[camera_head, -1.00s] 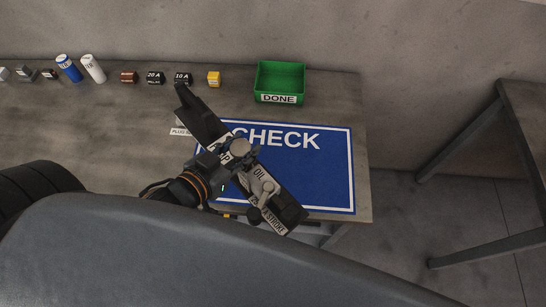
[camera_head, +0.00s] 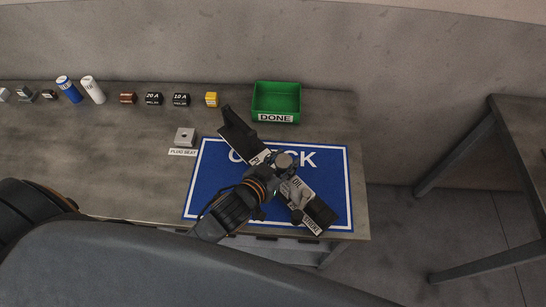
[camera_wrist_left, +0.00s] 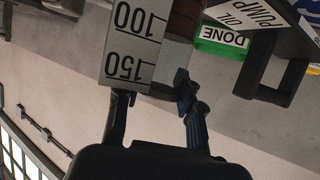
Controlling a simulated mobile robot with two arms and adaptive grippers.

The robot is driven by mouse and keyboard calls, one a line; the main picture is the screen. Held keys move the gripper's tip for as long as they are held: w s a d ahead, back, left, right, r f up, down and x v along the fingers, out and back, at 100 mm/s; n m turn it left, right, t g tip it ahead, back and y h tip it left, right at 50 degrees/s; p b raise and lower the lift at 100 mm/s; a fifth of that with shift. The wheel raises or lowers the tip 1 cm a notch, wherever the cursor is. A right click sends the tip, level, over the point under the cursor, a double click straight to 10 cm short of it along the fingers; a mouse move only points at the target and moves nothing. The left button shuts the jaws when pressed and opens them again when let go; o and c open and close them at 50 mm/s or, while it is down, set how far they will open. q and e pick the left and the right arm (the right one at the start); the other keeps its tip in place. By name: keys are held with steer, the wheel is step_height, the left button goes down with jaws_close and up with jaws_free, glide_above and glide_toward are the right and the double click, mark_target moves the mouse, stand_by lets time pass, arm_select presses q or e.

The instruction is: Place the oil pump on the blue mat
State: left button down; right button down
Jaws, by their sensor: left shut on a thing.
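The oil pump (camera_head: 318,213) is a long dark base with white lettered plates and a grey metal body. It lies diagonally over the blue CHECK mat (camera_head: 210,190) in the head view, hiding part of the lettering. I cannot tell whether it touches the mat. My left gripper (camera_head: 280,188) is shut on the pump near its middle. My right gripper is not in view.
A green DONE bin (camera_head: 277,101) stands behind the mat. A plug seat block (camera_head: 185,137) sits left of the mat. Several small parts, with a blue cylinder (camera_head: 69,89) and a white one (camera_head: 93,89), line the table's back. Another table (camera_head: 520,120) stands at right.

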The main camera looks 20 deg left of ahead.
arm_select(q)
steer(key=shift+w+d+f, duration=0.3)
steer(key=shift+w+f, duration=0.2)
steer(key=shift+w, duration=0.05)
step_height(320, 180, down, 3)
steer(key=shift+r+p, duration=0.2)
steer(key=shift+p, duration=0.3)
steer(key=shift+f, duration=0.2)
steer(key=shift+f, duration=0.1)
steer(key=c, duration=0.9)
jaws_free()
steer(key=shift+s+f, duration=0.15)
steer(key=shift+o, duration=0.2)
